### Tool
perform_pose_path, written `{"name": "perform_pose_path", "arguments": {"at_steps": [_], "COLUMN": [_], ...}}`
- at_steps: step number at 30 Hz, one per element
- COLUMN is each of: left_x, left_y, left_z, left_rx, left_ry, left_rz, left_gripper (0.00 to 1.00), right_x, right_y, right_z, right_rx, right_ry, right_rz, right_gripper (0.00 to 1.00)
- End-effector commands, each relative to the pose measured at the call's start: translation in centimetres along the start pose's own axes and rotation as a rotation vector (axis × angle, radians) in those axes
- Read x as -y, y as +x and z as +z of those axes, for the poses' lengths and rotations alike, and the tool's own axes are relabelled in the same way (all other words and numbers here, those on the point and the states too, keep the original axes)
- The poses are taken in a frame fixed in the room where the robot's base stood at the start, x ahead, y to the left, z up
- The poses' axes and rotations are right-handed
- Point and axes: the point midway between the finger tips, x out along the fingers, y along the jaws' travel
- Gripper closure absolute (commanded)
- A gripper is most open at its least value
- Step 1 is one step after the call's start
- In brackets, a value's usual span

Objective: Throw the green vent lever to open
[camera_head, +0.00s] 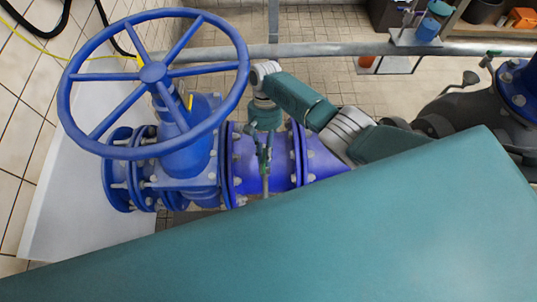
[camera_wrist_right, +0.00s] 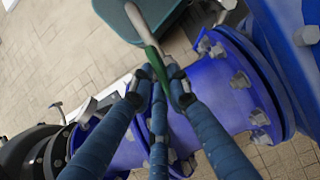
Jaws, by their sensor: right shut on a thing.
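The green vent lever shows in the right wrist view (camera_wrist_right: 155,62) as a narrow green handle with a pale rod beyond it. My right gripper (camera_wrist_right: 160,86) has its blue fingers closed around the near end of the handle. In the head view my right gripper (camera_head: 265,150) is small and dark, in front of the blue pipe (camera_head: 278,160). There the lever is hard to make out from the fingers. Whether the valve stands open or shut cannot be told. My left gripper is not in view.
A large blue handwheel (camera_head: 153,72) on a flanged valve stands left of my right gripper. Bolted blue flanges (camera_wrist_right: 245,80) lie close to the fingers. A grey rail (camera_head: 330,49) crosses behind. Another small lever valve (camera_head: 470,80) stands at far right.

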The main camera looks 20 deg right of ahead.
Motion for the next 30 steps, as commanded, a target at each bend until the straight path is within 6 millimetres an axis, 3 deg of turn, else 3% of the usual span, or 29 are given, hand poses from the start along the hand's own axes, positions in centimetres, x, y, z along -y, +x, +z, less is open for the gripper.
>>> {"name": "perform_pose_path", "arguments": {"at_steps": [1, 23, 24, 26, 27, 30], "left_x": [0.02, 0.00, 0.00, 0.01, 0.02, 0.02], "left_y": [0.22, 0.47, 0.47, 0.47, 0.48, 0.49], "left_z": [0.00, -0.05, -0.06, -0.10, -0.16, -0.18], "left_rx": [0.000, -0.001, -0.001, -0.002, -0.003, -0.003], "left_ry": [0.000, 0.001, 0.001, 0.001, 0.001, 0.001], "left_rz": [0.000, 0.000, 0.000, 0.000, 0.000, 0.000], "left_gripper": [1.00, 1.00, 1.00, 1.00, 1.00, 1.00], "right_x": [0.16, 0.02, 0.02, -0.02, -0.05, -0.13], "right_y": [0.78, 0.70, 0.70, 0.70, 0.70, 0.71], "right_z": [0.76, 0.77, 0.77, 0.76, 0.73, 0.65], "right_rx": [0.025, 0.026, 0.026, 0.026, 0.026, 0.024], "right_ry": [-0.025, -0.110, -0.110, -0.109, -0.108, -0.106], "right_rz": [0.012, 0.045, 0.045, 0.046, 0.046, 0.047], "right_gripper": [1.00, 1.00, 0.81, 0.70, 0.65, 0.65]}}
